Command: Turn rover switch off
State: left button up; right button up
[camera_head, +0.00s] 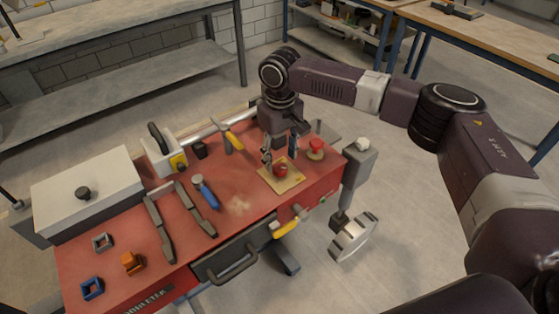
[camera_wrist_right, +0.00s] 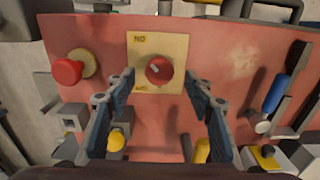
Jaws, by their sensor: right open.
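The red rover switch (camera_head: 281,170) is a round knob on a square tan plate (camera_head: 268,178) on the red bench top. In the right wrist view the knob (camera_wrist_right: 159,69) shows a pale mark near its middle. The plate (camera_wrist_right: 174,43) has an upside-down ON label at its upper left there; a lower label is too small to read surely. My right gripper (camera_head: 280,156) is open above the switch. In the wrist view its fingertips (camera_wrist_right: 158,79) stand apart on either side of the knob, and nothing is between them but the view of the switch. My left gripper is not in view.
A red mushroom button (camera_head: 316,146) stands close beside the plate. Yellow-handled pliers (camera_head: 233,139), a blue-handled tool (camera_head: 204,190), dark bars (camera_head: 158,228) and a grey lidded box (camera_head: 88,189) are further left. A drawer handle (camera_head: 226,268) juts from the front.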

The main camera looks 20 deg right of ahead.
aim_at(280, 168)
notch_tip(280, 168, down, 2)
jog(key=shift+f, duration=0.25)
jog(key=shift+w+f, duration=0.15)
jog(key=shift+f, duration=0.4)
jog(key=shift+c, duration=0.5)
jog(key=c, duration=1.1)
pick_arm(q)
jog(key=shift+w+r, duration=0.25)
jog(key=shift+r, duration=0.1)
pick_arm(e)
jog(key=shift+o, duration=0.2)
pick_arm(q)
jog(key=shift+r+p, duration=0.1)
jog(key=shift+p, duration=0.25)
